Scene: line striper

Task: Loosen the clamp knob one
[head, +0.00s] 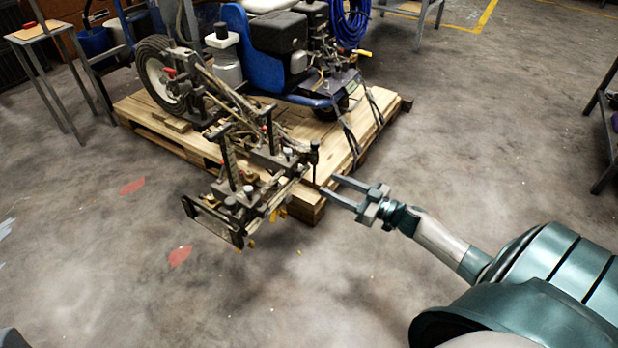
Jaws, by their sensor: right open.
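The line striper (275,45) stands on a wooden pallet, its front clamp assembly (245,185) overhanging the pallet's near edge. Several dark knobs sit on this assembly, among them one on a thin upright rod (314,144) at its right end and one lower in the middle (248,189). I cannot tell which is clamp knob one. My right gripper (329,185) is open, its two fingers pointing left toward the rod's lower part, just to the right of it. Nothing shows between the fingers. Whether a fingertip touches the assembly is unclear. My left gripper is out of view.
The wooden pallet (345,150) has a corner close beside my right gripper. Straps (349,138) run down from the machine to the pallet. A small table (40,32) stands at far left, shelving (608,115) at right. The floor in front is open.

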